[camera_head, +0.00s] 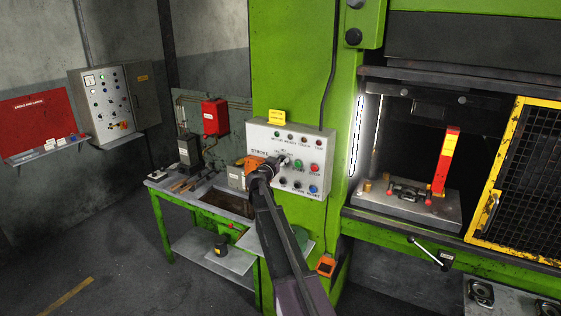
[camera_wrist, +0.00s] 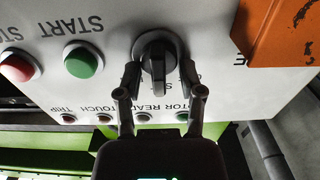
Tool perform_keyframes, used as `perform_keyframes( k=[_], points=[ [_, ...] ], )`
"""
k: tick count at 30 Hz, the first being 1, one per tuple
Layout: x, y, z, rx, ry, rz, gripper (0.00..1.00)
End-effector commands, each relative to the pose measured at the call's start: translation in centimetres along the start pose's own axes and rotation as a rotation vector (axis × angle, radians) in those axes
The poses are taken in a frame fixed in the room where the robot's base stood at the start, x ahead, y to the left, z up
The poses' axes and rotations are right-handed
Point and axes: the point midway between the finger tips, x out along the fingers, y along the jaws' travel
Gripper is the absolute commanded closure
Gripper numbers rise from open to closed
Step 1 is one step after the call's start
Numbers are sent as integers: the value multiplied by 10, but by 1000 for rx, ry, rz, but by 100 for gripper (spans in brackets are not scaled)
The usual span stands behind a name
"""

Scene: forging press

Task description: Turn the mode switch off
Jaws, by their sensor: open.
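A black rotary switch knob (camera_wrist: 158,52) is on the pale control panel (camera_wrist: 110,25), with its ridge running up and down in the upside-down wrist view. The panel also shows in the head view (camera_head: 258,136), on the green press column. My gripper (camera_wrist: 160,76) is open, with one finger on each side of the knob's lower part. I cannot tell whether the fingers touch it. The label around the knob is mostly hidden by the fingers. In the head view my gripper (camera_head: 281,162) is at the panel and covers most of the knob.
Close to the knob are a green START button (camera_wrist: 82,61) and a red STOP button (camera_wrist: 20,66). An orange box (camera_wrist: 280,32) sticks out on the other side. Several indicator lamps line the panel edge. A green workbench (camera_head: 160,220) stands below left.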

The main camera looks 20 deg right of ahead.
Motion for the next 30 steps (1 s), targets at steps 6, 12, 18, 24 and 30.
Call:
perform_keyframes(
  k=[6,12,18,24,30],
  points=[
    [0,0,0,0,0,-1,50],
    [-1,-1,0,0,0,-1,100],
    [0,-2,0,-7,0,-2,100],
    [-1,-2,0,-51,1,-2,100],
    [-1,-4,0,-151,1,-2,100]
  ],
)
